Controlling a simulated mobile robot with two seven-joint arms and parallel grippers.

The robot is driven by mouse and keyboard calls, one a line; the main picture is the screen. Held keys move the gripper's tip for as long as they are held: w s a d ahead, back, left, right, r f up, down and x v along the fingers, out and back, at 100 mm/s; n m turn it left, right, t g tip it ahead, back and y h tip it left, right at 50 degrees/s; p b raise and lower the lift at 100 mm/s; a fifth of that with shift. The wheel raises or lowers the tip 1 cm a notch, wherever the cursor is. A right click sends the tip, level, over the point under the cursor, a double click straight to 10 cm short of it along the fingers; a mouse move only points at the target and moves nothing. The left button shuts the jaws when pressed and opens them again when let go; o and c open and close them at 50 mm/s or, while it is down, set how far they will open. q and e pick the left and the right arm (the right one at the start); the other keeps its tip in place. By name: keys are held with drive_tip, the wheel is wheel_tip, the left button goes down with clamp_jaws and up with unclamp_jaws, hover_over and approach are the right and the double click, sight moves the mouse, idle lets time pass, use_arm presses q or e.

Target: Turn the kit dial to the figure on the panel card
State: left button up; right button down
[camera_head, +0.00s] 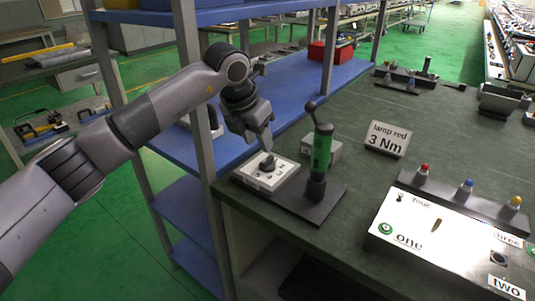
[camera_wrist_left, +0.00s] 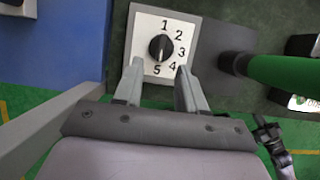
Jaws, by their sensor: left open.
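The kit dial is a black knob (camera_head: 267,163) on a white box (camera_head: 255,178) at the table's near left corner. The wrist view shows the knob (camera_wrist_left: 160,47) with figures 1 to 5 around its right side; I cannot tell surely which figure its pale mark points to. A card (camera_head: 388,139) on the table reads "lamp red 3 Nm". My left gripper (camera_head: 268,146) is just above the knob, fingers pointing down. In the wrist view it (camera_wrist_left: 160,72) is open and empty, its tips apart on either side below the knob.
A green-handled tool (camera_head: 321,150) stands upright on a dark plate (camera_head: 310,205) close right of the box. A blue shelf rack (camera_head: 212,160) with posts stands at the left.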

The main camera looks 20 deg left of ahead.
sight(266, 159)
use_arm(q)
drive_tip(key=x, duration=0.6)
drive_tip(key=shift+d+f, duration=0.15)
drive_tip(key=shift+f, duration=0.05)
clamp_jaws()
